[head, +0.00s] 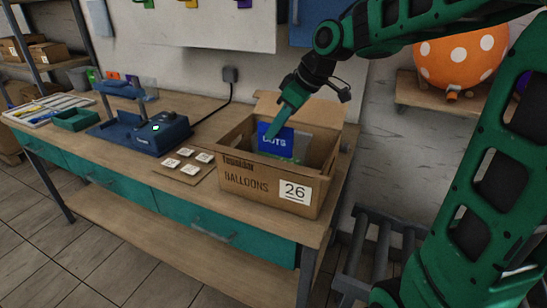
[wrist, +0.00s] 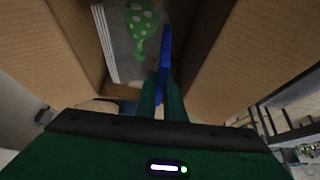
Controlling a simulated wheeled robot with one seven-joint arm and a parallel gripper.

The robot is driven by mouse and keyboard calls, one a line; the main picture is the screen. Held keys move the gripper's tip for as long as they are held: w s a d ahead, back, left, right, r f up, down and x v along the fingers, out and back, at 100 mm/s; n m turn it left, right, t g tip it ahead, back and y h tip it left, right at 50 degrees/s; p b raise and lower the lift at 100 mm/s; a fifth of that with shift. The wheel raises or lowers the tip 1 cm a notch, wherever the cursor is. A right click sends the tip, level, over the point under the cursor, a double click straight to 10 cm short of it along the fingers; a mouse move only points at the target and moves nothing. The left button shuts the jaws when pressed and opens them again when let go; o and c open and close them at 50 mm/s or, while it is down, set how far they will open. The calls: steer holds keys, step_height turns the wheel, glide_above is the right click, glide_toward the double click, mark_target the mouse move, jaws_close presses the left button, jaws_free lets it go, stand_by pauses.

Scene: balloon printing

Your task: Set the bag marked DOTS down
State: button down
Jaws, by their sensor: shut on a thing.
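A blue bag marked DOTS (head: 275,138) stands upright inside the open cardboard box marked BALLOONS 26 (head: 245,185). My gripper (head: 280,122) reaches down into the box from above, at the top of the bag. In the wrist view the gripper's fingers (wrist: 160,95) are shut on the thin edge of the blue bag (wrist: 165,50). A grey bag with a green dotted balloon picture (wrist: 141,28) lies beside it in the box.
A blue machine (head: 150,132) and several small white cards (head: 187,160) stand left of the box on the workbench (head: 120,160). A teal tray (head: 76,119) is farther left. An orange dotted balloon (head: 460,55) sits on a wall shelf at the right.

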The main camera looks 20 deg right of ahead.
mark_target(288, 128)
steer(key=f, duration=0.2)
steer(key=shift+a+f, duration=0.25)
steer(key=shift+f, duration=1.9)
steer(key=c, duration=1.9)
jaws_free()
steer(key=shift+o, duration=0.2)
steer(key=shift+r, duration=0.1)
steer(key=v, duration=1)
steer(key=shift+d+r, duration=0.1)
steer(key=shift+r, duration=0.2)
steer(key=shift+s+d+r, duration=0.25)
steer(key=shift+s+r, duration=0.1)
steer(key=shift+r, duration=0.2)
